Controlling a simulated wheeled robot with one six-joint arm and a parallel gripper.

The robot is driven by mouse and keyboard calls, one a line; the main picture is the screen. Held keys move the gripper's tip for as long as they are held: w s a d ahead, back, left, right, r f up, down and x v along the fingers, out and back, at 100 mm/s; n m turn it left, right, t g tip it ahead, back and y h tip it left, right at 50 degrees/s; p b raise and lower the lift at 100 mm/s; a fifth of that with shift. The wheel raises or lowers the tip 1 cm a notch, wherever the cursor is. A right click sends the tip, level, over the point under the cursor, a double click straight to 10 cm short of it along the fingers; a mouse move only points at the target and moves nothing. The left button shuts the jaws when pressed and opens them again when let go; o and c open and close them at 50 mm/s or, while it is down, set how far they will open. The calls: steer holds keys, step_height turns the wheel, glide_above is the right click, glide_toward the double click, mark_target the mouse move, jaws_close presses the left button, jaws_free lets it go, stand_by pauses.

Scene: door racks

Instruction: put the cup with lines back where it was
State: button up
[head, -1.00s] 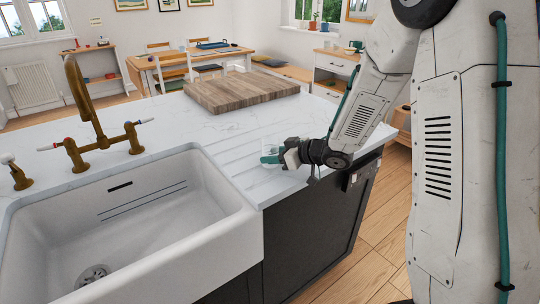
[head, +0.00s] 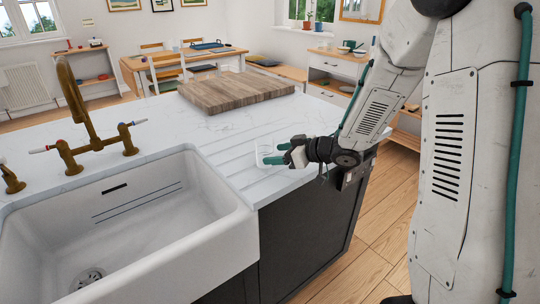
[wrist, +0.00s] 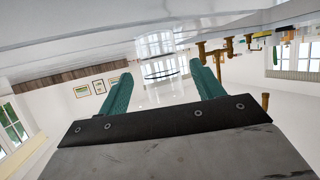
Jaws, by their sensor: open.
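A clear glass cup (head: 264,156) stands on the white worktop, on the grooved drainer right of the sink. It is faint, and I cannot make out lines on it in the head view. My gripper (head: 282,153), with green fingers, is open just right of the cup, low over the worktop. In the wrist view, which is upside down, the open fingers (wrist: 165,88) stand apart, with the cup's see-through body and dark rim (wrist: 160,76) beyond and between their tips. I cannot tell whether either finger touches it.
The white sink (head: 130,215) and brass tap (head: 85,125) are on the left. A thick wooden board (head: 235,91) lies behind the cup. The worktop between board and cup is clear. Its right edge is close under my arm. A dining table (head: 185,62) stands at the back.

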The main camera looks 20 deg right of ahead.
steer(key=v, duration=0.8)
steer(key=shift+f, duration=0.1)
steer(key=shift+w+d+r, duration=0.2)
steer(key=shift+d+r, duration=0.05)
steer(key=s+d+r+m+h, duration=0.55)
steer(key=r+h, duration=0.25)
steer(key=h, duration=0.3)
steer(key=s+a+m+g+y, duration=0.1)
steer(key=s+a+g, duration=0.3)
steer(key=s, duration=0.8)
steer(key=s+a+m+g+y, duration=0.1)
steer(key=s+a+g, duration=0.4)
steer(key=s, duration=0.7)
steer(key=shift+s+a+r+m, duration=0.25)
steer(key=shift+s+a+m, duration=0.15)
steer(key=shift+a, duration=0.1)
